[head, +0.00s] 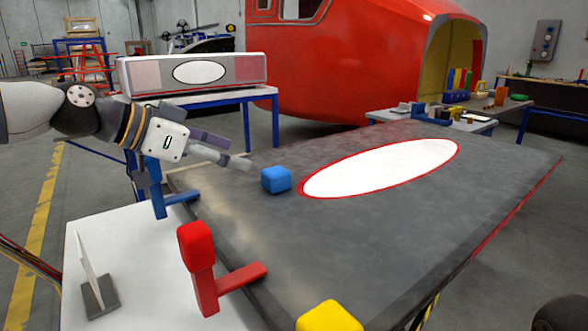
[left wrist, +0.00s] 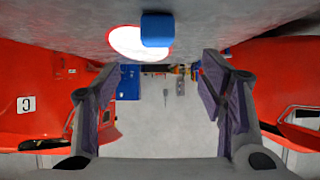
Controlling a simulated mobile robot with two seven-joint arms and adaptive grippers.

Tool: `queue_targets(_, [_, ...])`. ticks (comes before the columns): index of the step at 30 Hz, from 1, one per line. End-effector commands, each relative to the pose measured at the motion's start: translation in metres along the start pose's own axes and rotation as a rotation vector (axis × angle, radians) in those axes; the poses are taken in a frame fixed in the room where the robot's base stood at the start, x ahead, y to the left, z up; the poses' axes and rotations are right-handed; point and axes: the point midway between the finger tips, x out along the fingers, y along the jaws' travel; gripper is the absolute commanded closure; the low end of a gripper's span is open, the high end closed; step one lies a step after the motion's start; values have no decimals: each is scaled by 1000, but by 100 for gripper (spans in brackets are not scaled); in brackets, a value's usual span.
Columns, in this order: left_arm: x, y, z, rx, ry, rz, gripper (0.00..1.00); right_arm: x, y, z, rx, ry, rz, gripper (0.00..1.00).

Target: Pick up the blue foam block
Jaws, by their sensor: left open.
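The blue foam block (head: 276,180) sits on the dark grey panel (head: 400,225), just left of the white red-rimmed oval (head: 380,167). My left gripper (head: 238,153) comes in from the left, its fingers just left of the block and apart from it. In the left wrist view, the block (left wrist: 157,30) shows at the top, beyond the open fingers (left wrist: 162,75), with nothing between them. My right gripper is not in view.
A red clamp-like piece (head: 203,265) and a blue one (head: 157,190) stand at the panel's near left edge. A yellow block (head: 330,316) is at the front. A white table (head: 130,285) lies at left. The panel right of the block is clear.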

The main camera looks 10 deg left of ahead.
Motion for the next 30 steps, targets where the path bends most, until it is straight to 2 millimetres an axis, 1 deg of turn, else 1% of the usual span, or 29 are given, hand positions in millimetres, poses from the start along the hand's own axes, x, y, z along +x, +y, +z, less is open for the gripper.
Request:
queue_targets(3, [28, 0, 6, -5, -9, 5, 36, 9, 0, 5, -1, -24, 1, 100])
queue_targets(6, [50, 0, 6, -5, -8, 5, 36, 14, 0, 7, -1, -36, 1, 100])
queue_targets(11, [70, 1, 4, -3, -5, 3, 36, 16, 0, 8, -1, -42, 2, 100])
queue_targets(15, [97, 2, 4, -3, -5, 4, 36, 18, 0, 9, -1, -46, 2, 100])
queue_targets(18, [113, 2, 4, -2, -4, 2, 36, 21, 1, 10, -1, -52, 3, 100])
queue_targets(21, [119, 2, 2, -2, -2, 0, 36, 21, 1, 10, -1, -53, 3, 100])
queue_targets(26, [119, 2, 1, 0, 0, 0, 36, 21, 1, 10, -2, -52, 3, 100])
queue_targets(27, [118, 2, 1, 0, 0, 0, 40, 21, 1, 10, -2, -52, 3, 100])
queue_targets(29, [118, 2, 1, 0, 0, 0, 54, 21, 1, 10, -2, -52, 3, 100])
queue_targets(30, [118, 2, 1, 0, -1, 0, 63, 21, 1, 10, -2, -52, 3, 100])
